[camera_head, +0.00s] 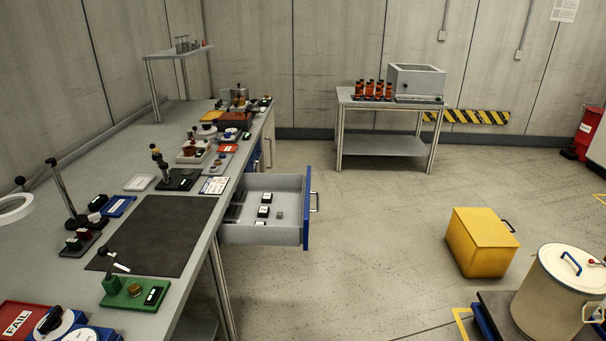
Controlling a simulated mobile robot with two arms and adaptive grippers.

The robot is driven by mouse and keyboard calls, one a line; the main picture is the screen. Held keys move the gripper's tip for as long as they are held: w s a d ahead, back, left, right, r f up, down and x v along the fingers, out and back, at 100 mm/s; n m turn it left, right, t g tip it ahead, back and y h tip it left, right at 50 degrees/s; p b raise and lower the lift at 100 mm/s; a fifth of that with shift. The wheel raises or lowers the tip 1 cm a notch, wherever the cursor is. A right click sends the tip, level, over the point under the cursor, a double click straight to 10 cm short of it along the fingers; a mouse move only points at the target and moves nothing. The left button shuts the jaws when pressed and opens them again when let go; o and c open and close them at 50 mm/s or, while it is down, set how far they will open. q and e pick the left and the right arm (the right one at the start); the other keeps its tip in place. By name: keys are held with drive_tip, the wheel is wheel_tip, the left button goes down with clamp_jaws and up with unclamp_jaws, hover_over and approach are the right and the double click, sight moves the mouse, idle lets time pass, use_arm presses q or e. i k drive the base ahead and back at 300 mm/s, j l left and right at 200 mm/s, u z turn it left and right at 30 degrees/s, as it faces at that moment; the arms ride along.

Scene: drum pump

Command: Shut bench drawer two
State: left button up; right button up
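One bench drawer (263,234) is pulled well out from the right side of the long workbench (150,186). It has a grey tray, a blue front (307,208) and a metal bar handle (315,201) facing right. Several small black and white blocks and a grey one lie inside it. I cannot read a number on it. Another blue drawer front (254,160) shows behind it, close to the bench. Neither of my grippers is in view.
The bench top carries a dark mat, small fixtures and trays. Floor to the right of the drawer is clear up to a yellow box (478,245) and a cream drum (556,294). A side table (389,143) with orange bottles stands at the back wall.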

sight(292, 192)
drive_tip(key=i+l+u, duration=0.35)
drive_tip(key=i+l, duration=1)
